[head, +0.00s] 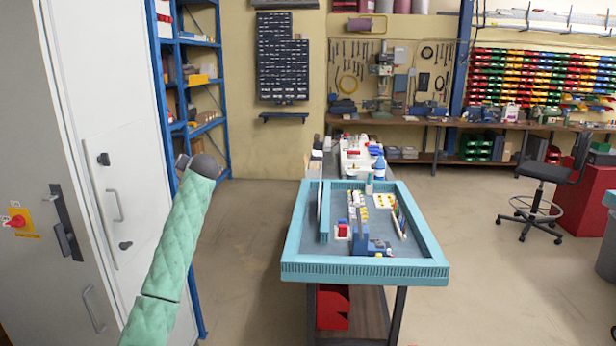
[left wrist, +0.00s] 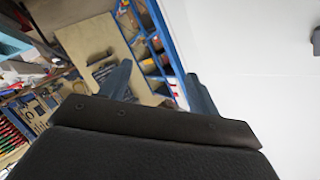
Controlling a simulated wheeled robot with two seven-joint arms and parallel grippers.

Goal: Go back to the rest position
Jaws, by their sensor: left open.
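My left gripper (left wrist: 157,72) shows in the left wrist view, with its two blue-grey fingers apart and nothing between them. It is tilted, with the shelf and wall behind it and a white surface at the right. In the head view my left arm, in green padding, rises at the left in front of the white cabinet, ending in a dark grey joint. My right arm and gripper are not in view. The blue-rimmed table (head: 365,271) stands ahead, apart from my arm.
A white cabinet (head: 130,150) stands close at the left, with a blue shelf (head: 163,90) behind it. Small parts, including a blue box (head: 361,246), lie on the table. A stool (head: 541,173) stands at the right. Floor between arm and table is clear.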

